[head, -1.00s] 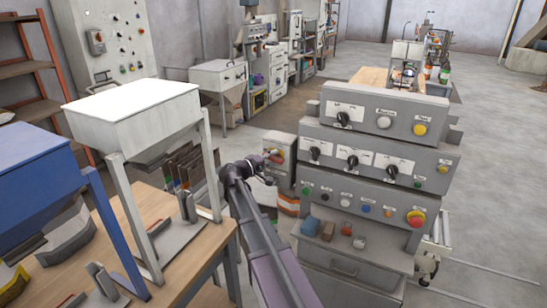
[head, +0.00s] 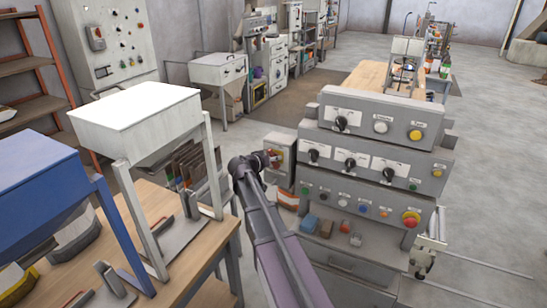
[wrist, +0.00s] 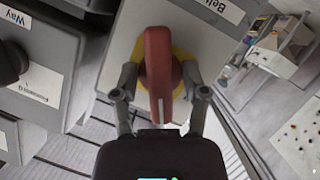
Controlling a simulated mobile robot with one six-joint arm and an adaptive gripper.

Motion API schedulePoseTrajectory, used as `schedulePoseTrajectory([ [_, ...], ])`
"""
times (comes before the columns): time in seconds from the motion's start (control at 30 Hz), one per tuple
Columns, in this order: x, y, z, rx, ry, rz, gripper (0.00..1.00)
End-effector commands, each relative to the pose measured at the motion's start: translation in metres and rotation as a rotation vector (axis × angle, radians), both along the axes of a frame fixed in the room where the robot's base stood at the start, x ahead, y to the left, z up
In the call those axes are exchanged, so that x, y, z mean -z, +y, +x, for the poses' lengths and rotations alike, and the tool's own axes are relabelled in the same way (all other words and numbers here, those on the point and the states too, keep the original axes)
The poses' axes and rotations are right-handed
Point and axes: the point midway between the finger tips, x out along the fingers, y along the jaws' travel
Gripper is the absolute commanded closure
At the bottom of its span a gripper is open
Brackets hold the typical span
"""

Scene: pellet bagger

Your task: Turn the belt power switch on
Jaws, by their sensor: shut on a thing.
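The belt switch is a red rotary handle (wrist: 158,75) on a yellow round plate (wrist: 182,64), on the front of a grey box (wrist: 118,60). A label on the box starting "Bel" (wrist: 222,10) is cut off by the picture edge. In the wrist view the handle stands upright in the picture. My gripper (wrist: 160,92) has one finger on each side of it and is shut on it. In the head view the switch box (head: 281,172) stands left of the console, and my gripper (head: 268,161) is at its face, hiding part of the handle.
The grey console (head: 385,158) with black knobs and coloured buttons stands right of the switch box. A white hopper (head: 140,118) and a blue hopper (head: 35,175) stand on a wooden bench (head: 205,240) to the left. Open floor lies behind.

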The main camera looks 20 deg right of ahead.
Motion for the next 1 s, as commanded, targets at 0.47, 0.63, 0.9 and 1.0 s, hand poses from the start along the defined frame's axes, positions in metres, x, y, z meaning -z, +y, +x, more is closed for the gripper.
schedulePoseTrajectory([
  [0.47,0.0014,0.0002,-0.0028,0.003,-0.312,0.251,0.91],
  [0.63,0.0014,0.0005,-0.0023,0.003,-0.372,0.299,0.91],
  [0.9,0.0013,0.0006,-0.0014,0.002,-0.406,0.326,0.91],
  [1.0,0.0013,0.0006,-0.0013,0.002,-0.407,0.327,0.91],
])
